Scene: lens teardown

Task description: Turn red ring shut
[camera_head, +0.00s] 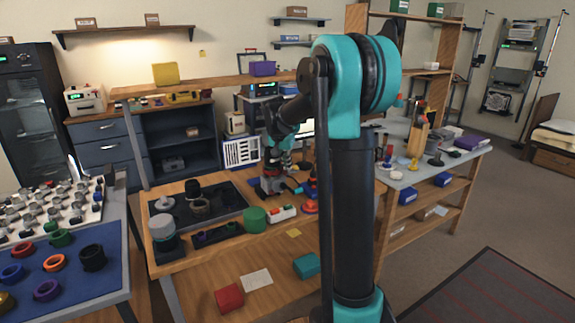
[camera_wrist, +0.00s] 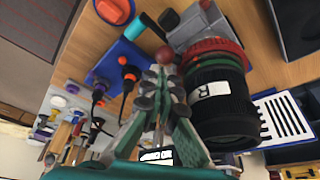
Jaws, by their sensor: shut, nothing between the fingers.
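A dark red ball (camera_wrist: 164,56) shows just beyond the fingertips. In the head view my gripper (camera_head: 284,168) is small and over the wooden bench, partly hiding the lens.
A blue holder with orange-and-black tools (camera_wrist: 122,65) stands left of the fingers in the wrist view. The bench also carries a green cylinder (camera_head: 254,219), a white-and-red box (camera_head: 282,213) and a dark mat (camera_head: 225,196). Loose coloured rings lie on a blue mat (camera_head: 112,263).

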